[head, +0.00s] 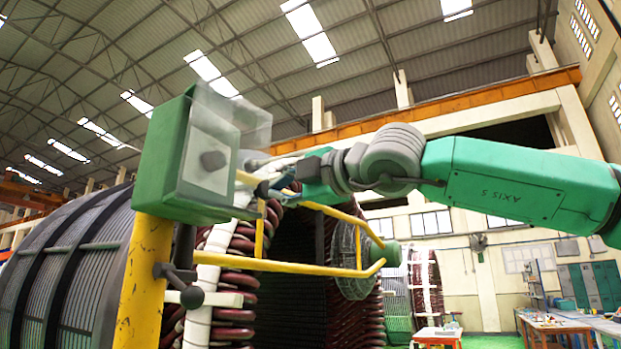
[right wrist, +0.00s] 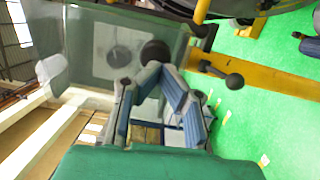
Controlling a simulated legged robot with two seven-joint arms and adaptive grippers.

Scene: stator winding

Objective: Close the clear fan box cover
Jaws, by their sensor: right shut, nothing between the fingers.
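The green fan box (head: 165,150) sits on top of a yellow post, with a dark round knob (head: 213,160) at its clear front. Its clear cover (head: 247,120) juts out to the right of the box in the head view and seems to stand at least partly open. In the right wrist view the clear cover (right wrist: 45,85) shows at the upper left, beside the box (right wrist: 110,45). My right gripper (head: 262,188) is just right of the box, below the cover. In the right wrist view its fingertips (right wrist: 152,70) are together and empty, close to a dark ball (right wrist: 155,53); contact is unclear. My left gripper is out of view.
Yellow rails (head: 290,266) run right from the yellow post (head: 143,280) below my right gripper. A dark lever with a ball end (head: 190,296) hangs under the box. The large stator (head: 70,260) with red coils fills the lower left. Work tables stand far right.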

